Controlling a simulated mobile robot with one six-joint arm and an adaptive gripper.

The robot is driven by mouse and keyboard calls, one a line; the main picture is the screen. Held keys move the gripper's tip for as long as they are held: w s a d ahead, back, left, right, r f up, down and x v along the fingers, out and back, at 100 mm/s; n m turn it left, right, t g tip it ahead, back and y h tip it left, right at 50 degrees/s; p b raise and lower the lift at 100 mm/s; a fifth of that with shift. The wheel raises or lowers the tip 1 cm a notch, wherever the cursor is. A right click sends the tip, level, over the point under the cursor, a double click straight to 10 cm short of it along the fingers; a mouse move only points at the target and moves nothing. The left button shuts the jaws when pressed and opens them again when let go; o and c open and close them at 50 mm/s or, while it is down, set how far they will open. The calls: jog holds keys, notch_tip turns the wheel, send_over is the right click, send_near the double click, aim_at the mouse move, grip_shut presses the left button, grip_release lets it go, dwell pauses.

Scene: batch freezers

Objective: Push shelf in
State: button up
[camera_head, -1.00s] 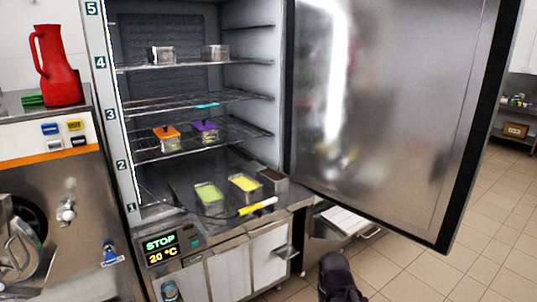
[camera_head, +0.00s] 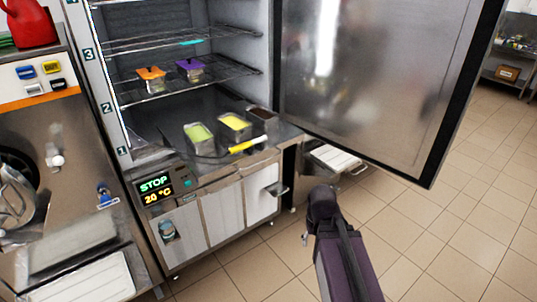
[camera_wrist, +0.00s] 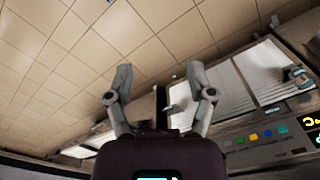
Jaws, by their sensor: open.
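In the head view, a wire shelf (camera_head: 225,75) beside label 2 in the open freezer holds tubs with an orange lid (camera_head: 150,73) and a purple lid (camera_head: 190,65). Another wire shelf (camera_head: 225,33) lies above it, beside label 3, with a small cyan item (camera_head: 192,42). I cannot tell how far either shelf sticks out. My gripper (camera_wrist: 160,75) is open and empty in the wrist view, its fingers apart over tiled floor and cabinet fronts. In the head view my arm is low at centre right, away from the shelves; its fingertips are hidden there.
The freezer door (camera_head: 375,80) stands wide open at the right. Tubs, one a yellow-green tub (camera_head: 198,135), and a yellow-handled tool (camera_head: 247,145) sit on the counter below. A low unit with a white panel (camera_head: 335,158) lies under the door. Tiled floor is clear at right.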

jog(key=shift+w+a+f, duration=0.15)
jog(key=shift+w+a, duration=0.1)
jog(key=c, duration=0.7)
jog(key=w+a+t+y, duration=0.1)
jog(key=w+a+t+y+b, duration=0.1)
jog(key=w+a, duration=0.1)
jog(key=w+a+m+y+b, duration=0.1)
jog(key=w+a, duration=0.1)
jog(key=shift+f+t, duration=0.3)
jog(key=shift+t, duration=0.1)
grip_shut()
jog(key=w+a+r+m+t+y+b, duration=0.2)
jog(key=w+r+m+t+y, duration=0.1)
jog(key=w+r+m+t, duration=0.1)
jog(key=w+a+r+m+t+y+b, duration=0.2)
jog(key=w+m+t, duration=0.4)
jog(key=w, duration=0.3)
jog(key=shift+w+a+r+y+b, duration=0.2)
jog(key=shift+a+r+y+b, duration=0.3)
jog(key=shift+r, duration=0.85)
jog(key=shift+a, duration=0.1)
